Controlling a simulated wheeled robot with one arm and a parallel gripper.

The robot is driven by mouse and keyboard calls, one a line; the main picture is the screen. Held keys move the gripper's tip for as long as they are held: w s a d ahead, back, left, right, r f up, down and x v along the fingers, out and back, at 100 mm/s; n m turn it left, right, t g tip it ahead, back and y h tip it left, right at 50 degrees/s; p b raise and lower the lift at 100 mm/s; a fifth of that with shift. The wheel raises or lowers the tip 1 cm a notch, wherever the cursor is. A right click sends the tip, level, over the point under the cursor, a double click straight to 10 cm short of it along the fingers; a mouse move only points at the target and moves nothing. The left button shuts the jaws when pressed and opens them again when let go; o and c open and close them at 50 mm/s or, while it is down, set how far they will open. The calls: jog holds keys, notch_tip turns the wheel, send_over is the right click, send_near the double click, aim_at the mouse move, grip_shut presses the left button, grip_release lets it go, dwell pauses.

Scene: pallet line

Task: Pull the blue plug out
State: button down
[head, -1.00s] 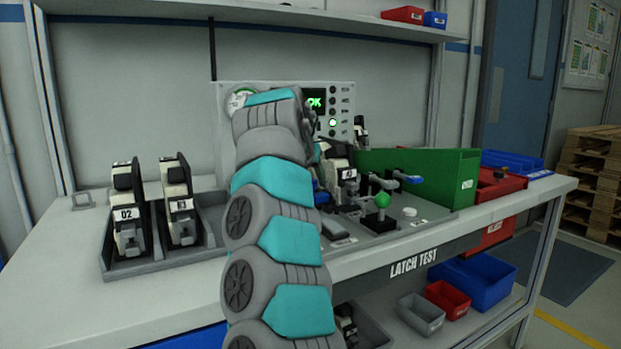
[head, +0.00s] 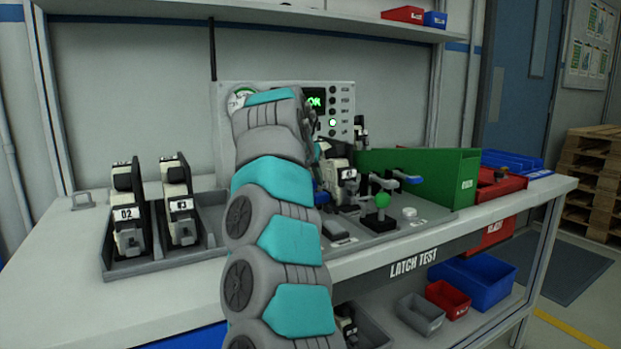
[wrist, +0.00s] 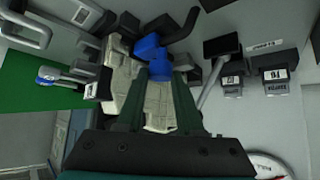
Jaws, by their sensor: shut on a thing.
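The blue plug (wrist: 152,50) shows in the wrist view between the tips of my gripper (wrist: 160,76), with blue above and below the fingertips. My gripper is shut on it. The plug is at a cream and black latch unit (wrist: 121,84); whether it is still seated I cannot tell. In the head view my arm hides the gripper and most of the plug; a bit of blue (head: 322,197) shows beside the arm. The latch unit (head: 339,163) stands on the grey test fixture there, partly hidden.
A panel (head: 342,95) with a green OK display stands behind my arm. Two latch units stand in a grey tray (head: 150,266) at left. The bench front left is clear.

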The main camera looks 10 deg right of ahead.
jog(key=shift+b, duration=0.4)
jog(key=shift+s+a+b, duration=0.15)
jog(key=shift+a+b, duration=0.2)
jog(key=shift+s+a+b, duration=0.25)
jog(key=shift+a+b, duration=0.35)
jog(key=shift+a, duration=0.45)
jog(key=c, duration=0.5)
grip_release()
jog(key=shift+a, duration=0.1)
jog(key=shift+c, duration=0.2)
jog(key=v, duration=0.7)
jog(key=shift+s+a+r, duration=0.2)
jog(key=shift+s, duration=0.1)
